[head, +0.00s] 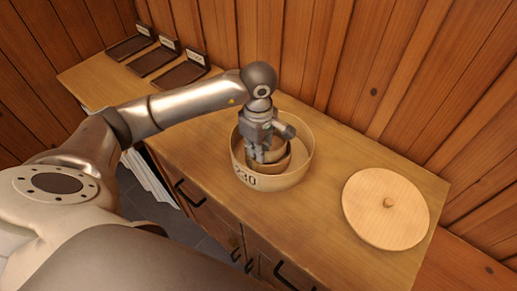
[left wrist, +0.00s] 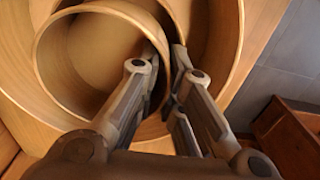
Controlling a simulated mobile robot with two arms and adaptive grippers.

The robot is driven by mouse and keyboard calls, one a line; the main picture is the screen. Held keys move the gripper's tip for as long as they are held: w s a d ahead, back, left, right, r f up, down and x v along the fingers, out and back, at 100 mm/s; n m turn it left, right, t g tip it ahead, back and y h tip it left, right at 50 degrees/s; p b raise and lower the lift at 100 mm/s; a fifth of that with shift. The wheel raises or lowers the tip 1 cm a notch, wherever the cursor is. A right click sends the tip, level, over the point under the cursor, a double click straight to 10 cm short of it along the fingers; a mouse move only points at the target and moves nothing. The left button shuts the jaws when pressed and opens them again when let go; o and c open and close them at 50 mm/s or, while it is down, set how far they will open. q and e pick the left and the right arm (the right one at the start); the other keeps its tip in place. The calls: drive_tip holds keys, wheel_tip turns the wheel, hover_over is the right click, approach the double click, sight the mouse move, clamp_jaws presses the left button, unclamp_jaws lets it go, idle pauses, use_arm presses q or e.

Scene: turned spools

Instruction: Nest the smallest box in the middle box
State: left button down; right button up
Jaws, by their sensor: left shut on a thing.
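The smallest round wooden box (head: 275,153) is in my left gripper (head: 262,156), inside the rim of the middle box (head: 284,164). The middle box stands inside a large round box (head: 301,166) with a dark number on its front. In the left wrist view, the smallest box (left wrist: 95,50) opens toward the camera. My left gripper (left wrist: 163,85) is shut on its wall, one finger inside and one outside. The large box wall (left wrist: 231,45) curves around on the right. I cannot tell whether the smallest box touches the middle box's floor. My right gripper is not in view.
A round lid with a knob (head: 385,222) lies on the wooden cabinet top to the right. Several dark trays (head: 180,75) with small labels lie at the far left. A plank wall stands behind. The cabinet top (head: 335,215) is bare between large box and lid.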

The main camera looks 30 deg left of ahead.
use_arm(q)
drive_tip(key=c, duration=1.5)
unclamp_jaws()
drive_tip(key=o, duration=0.4)
drive_tip(key=shift+r, duration=0.3)
drive_tip(key=shift+r+p, duration=0.3)
drive_tip(key=shift+r, duration=0.15)
drive_tip(key=shift+r, duration=0.15)
